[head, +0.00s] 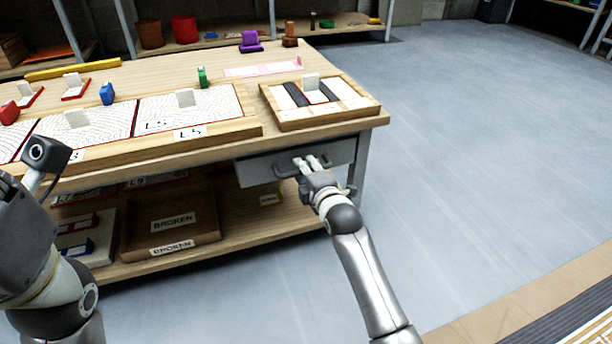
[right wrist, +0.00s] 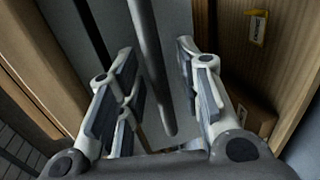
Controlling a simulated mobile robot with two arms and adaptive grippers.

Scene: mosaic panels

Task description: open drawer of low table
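The low table (head: 215,149) has a wooden top and a shelf below. Its grey drawer (head: 254,174) sits under the top at the right end and looks closed. A dark bar handle (head: 283,172) is on the drawer front, partly hidden by my right gripper (head: 306,162). In the right wrist view, my right gripper (right wrist: 155,88) is open, and the handle bar (right wrist: 150,70) runs between its fingers with gaps on both sides. My left arm is at the left edge of the head view; its fingers cannot be made out.
Mosaic panels (head: 190,105) and a framed panel (head: 318,112) lie on the top, with small coloured blocks and tools. A box marked BROKEN (head: 170,222) stands on the lower shelf. The grey floor (head: 470,150) right of the table is clear.

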